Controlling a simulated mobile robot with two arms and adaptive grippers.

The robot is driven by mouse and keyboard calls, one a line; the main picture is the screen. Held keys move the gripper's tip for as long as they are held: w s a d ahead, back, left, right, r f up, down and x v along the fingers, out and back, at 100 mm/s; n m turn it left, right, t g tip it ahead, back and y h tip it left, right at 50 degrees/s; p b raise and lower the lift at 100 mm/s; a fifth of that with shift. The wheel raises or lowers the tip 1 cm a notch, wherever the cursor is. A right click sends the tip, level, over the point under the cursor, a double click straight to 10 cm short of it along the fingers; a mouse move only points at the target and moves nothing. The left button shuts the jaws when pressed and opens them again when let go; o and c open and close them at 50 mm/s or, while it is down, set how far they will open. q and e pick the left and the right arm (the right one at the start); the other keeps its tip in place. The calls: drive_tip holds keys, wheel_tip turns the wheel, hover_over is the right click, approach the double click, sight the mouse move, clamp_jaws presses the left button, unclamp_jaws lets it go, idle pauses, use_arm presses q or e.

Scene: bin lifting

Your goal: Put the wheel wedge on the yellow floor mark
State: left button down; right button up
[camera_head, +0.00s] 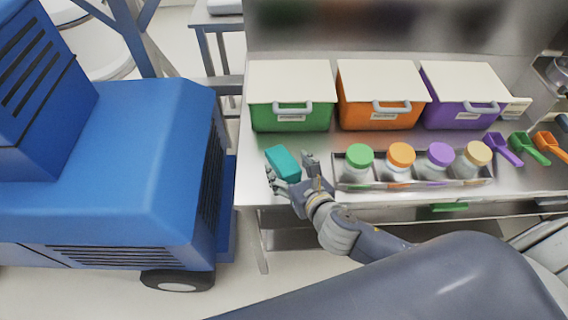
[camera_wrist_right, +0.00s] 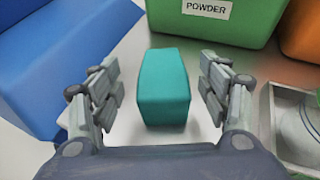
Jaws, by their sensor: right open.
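The teal wheel wedge (camera_head: 283,164) lies on the left end of the metal table, near its front edge. My right gripper (camera_head: 289,173) is open around it, with fingers on either side. In the right wrist view the wedge (camera_wrist_right: 164,88) sits between the open fingers of the gripper (camera_wrist_right: 160,80), with a gap on both sides. No yellow floor mark shows in either view. My left gripper is not in view.
A blue vehicle (camera_head: 130,165) stands left of the metal table (camera_head: 250,185). Behind the wedge is a green bin (camera_head: 290,118), with orange (camera_head: 380,116) and purple (camera_head: 460,110) bins beside it. A tray (camera_head: 415,184) of lidded jars is just right of my gripper.

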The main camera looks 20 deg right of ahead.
sight(284, 159)
drive_tip(key=x, duration=0.4)
drive_tip(key=shift+w+d+f+p, duration=0.1)
drive_tip(key=shift+w+f+p, duration=0.2)
drive_tip(key=shift+f, duration=0.2)
drive_tip(key=shift+s, duration=0.1)
drive_tip(key=c, duration=1.4)
drive_tip(key=shift+r, duration=0.15)
drive_tip(key=shift+c, duration=0.8)
